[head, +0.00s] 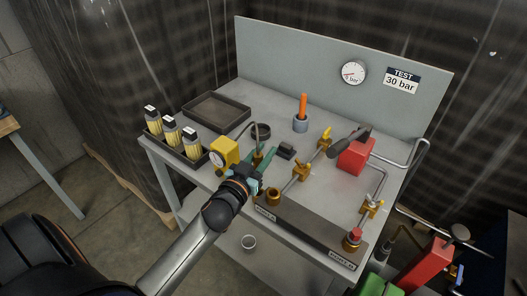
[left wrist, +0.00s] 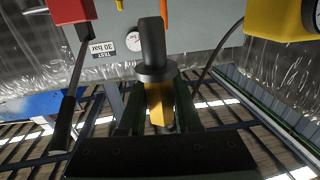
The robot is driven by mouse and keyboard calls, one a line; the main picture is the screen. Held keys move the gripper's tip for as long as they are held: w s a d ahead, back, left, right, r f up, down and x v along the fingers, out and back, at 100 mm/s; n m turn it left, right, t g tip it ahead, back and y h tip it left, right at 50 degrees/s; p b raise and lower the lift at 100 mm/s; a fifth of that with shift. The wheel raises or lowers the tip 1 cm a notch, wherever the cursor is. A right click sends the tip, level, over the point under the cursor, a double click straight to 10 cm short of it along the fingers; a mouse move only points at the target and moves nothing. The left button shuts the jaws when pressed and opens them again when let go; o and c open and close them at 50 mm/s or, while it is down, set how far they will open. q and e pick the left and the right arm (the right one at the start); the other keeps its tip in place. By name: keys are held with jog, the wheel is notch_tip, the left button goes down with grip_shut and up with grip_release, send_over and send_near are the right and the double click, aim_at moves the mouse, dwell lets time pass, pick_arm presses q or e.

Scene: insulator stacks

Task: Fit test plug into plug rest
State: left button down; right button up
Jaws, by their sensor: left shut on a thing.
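My left gripper (head: 258,174) is at the front middle of the bench, its green fingers shut on the test plug. In the left wrist view, the plug (left wrist: 155,72) has a dark grey stem and flange, with a brass part between the fingers (left wrist: 159,115). In the head view only a small brass-brown part of it (head: 257,158) shows above the fingers. My right gripper is not in view.
A yellow box with a gauge (head: 224,152) is close left of the gripper. Brass pipe fittings (head: 273,196) and a red pump (head: 356,156) are to the right. A blue-grey cup (head: 300,123) holds an orange stick. A dark tray (head: 217,109) lies at back left.

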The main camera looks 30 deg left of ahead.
pick_arm(q)
notch_tip(320, 180, down, 5)
jog(key=b, duration=0.3)
jog(key=shift+f+b, duration=0.15)
jog(key=shift+b, duration=0.25)
jog(key=shift+p, duration=0.5)
dwell(1.2)
jog(key=shift+f+b, duration=1.6)
jog(key=shift+f, duration=0.45)
jog(key=c, duration=0.5)
grip_release()
jog(key=shift+c, duration=0.2)
jog(key=shift+d, duration=0.1)
jog(key=shift+s, duration=0.1)
